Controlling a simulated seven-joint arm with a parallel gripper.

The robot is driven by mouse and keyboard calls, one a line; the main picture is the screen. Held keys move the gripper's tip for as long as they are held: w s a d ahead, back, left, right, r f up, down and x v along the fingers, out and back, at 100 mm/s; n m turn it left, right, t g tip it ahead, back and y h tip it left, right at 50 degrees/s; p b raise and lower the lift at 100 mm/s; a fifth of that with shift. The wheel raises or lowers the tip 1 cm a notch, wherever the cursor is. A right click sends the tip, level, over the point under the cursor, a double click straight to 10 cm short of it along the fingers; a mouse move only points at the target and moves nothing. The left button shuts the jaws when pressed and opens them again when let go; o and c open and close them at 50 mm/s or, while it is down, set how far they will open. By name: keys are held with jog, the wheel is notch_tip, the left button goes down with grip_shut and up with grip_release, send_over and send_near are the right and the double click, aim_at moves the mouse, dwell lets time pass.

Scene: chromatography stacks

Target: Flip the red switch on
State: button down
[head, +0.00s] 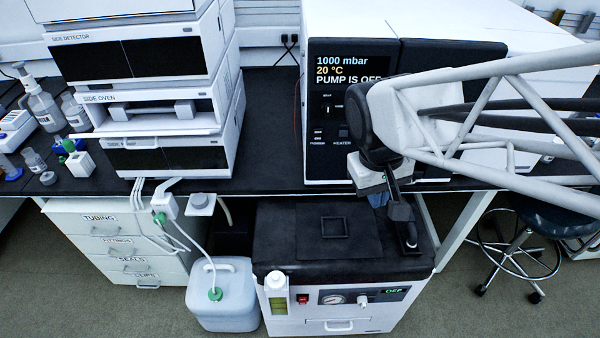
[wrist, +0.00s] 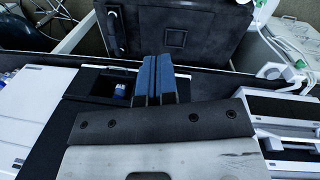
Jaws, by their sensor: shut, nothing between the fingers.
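The red switch (head: 302,299) is small and sits on the white front panel of the pump unit (head: 345,318), low in the head view. It is left of a round gauge (head: 332,299); its position is too small to read. A small display (head: 393,291) on that panel reads OFF. My gripper (head: 400,212) is above the right part of the unit's black top, up and to the right of the switch, clearly apart from it. In the wrist view my gripper's blue fingers (wrist: 154,62) are together and empty. The switch is not visible there.
A black handle (head: 409,240) stands on the unit's black lid (head: 285,245), near my fingers. The bench edge (head: 270,190) runs behind the lid. A white jug (head: 222,295) with a tube stands left of the unit.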

jog(key=w+a+f+n+g+h, duration=0.25)
jog(key=w+a+f+n, duration=0.2)
jog(key=a+f, duration=0.35)
jog(key=n+h, duration=0.3)
jog(key=h, duration=0.1)
send_over(303, 300)
jog(key=w+a, duration=0.2)
jog(key=w, duration=0.1)
notch_tip(303, 300, down, 8)
jog(key=s+a+f+n+t+h, duration=0.25)
jog(key=a+f+n, duration=0.35)
jog(key=f, duration=0.5)
jog(key=s+a+f+n+t+h, duration=0.2)
jog(key=s+a+f+n+h, duration=0.15)
jog(key=a+f, duration=0.6)
notch_tip(303, 300, down, 9)
jog(key=s+d+n+t+h, duration=0.1)
jog(key=s+n+t+h, duration=0.1)
jog(key=s+n+t, duration=0.15)
jog(key=s+d+f+n+t+y, duration=0.2)
jog(key=s+d+f+n+t, duration=0.1)
jog(key=d+f+n, duration=0.3)
jog(key=s+d+f+n+t+y, duration=0.3)
jog(key=d+f+n+t, duration=0.2)
jog(key=d+n, duration=0.5)
jog(key=shift+s+d+f, duration=0.35)
jog(key=shift+s+f, duration=0.05)
jog(key=shift+w, duration=0.2)
